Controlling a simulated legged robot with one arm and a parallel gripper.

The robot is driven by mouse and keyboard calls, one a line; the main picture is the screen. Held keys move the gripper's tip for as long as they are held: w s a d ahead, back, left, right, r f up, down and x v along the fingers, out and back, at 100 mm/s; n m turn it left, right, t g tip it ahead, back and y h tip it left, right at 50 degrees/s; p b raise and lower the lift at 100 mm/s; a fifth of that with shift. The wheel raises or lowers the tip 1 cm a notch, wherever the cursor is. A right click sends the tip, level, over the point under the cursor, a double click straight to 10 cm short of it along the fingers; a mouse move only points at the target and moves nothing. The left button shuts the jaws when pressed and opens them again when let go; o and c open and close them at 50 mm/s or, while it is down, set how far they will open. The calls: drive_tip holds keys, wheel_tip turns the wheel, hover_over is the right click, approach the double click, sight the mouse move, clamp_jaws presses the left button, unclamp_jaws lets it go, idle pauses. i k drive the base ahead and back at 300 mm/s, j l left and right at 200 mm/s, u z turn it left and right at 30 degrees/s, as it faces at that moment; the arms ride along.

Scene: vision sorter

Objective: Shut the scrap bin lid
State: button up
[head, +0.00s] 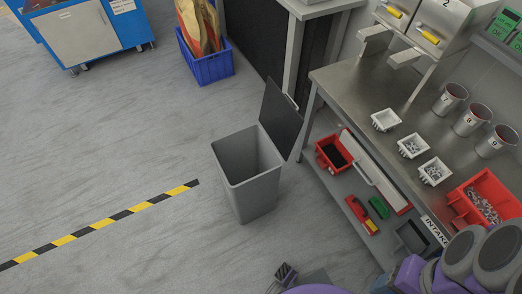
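The scrap bin is a grey, open-topped bin (252,197) standing on the floor left of the workbench. Its dark grey lid (281,118) is open, standing up and leaning back from the bin's rear right rim. A thin handle shows at the lid's upper right edge. The part of the inside that shows looks empty; the bottom is hidden. A small dark piece at the bottom edge, apart from the bin and nearer to me, looks like my gripper (285,272). Its fingers are too small and cut off to read, and I see nothing held there.
A steel workbench (350,82) with small white trays and metal cups stands close on the right; red bins are on its lower shelf. A blue crate (209,68) with paper bags stands behind. Floor left of the bin is clear, with a yellow-black stripe (100,223).

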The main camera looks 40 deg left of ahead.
sight(282, 122)
drive_tip(key=k+u, duration=0.15)
drive_tip(key=u, duration=1.6)
drive_tip(key=i+z, duration=0.15)
drive_tip(key=i, duration=0.85)
